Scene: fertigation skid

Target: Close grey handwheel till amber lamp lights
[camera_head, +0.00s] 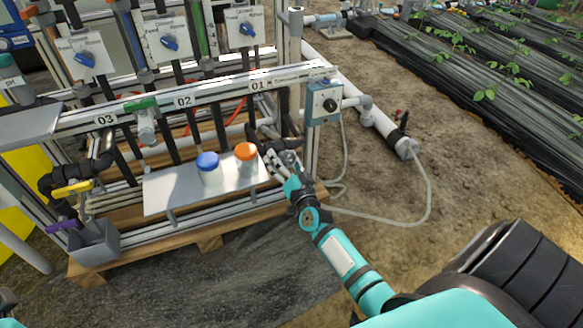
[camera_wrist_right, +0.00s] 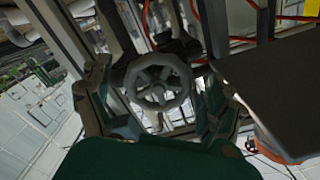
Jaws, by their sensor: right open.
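The grey handwheel (camera_wrist_right: 160,88) is a spoked wheel facing the camera in the middle of the right wrist view. My right gripper (camera_head: 281,163) is at the right end of the skid's low shelf. In the right wrist view its fingers are open, one on each side of the wheel; I cannot tell whether they touch it. In the head view the gripper and the dark pipework hide the wheel. I cannot make out a lit amber lamp in either view. My left gripper is not clearly in view.
An orange-capped jar (camera_head: 246,152) stands close left of my right gripper, beside a blue-capped jar (camera_head: 208,162) on the grey shelf (camera_head: 160,190). A grey-blue box with a black knob (camera_head: 325,104) is on the post above. A pale hose (camera_head: 428,200) loops over the soil.

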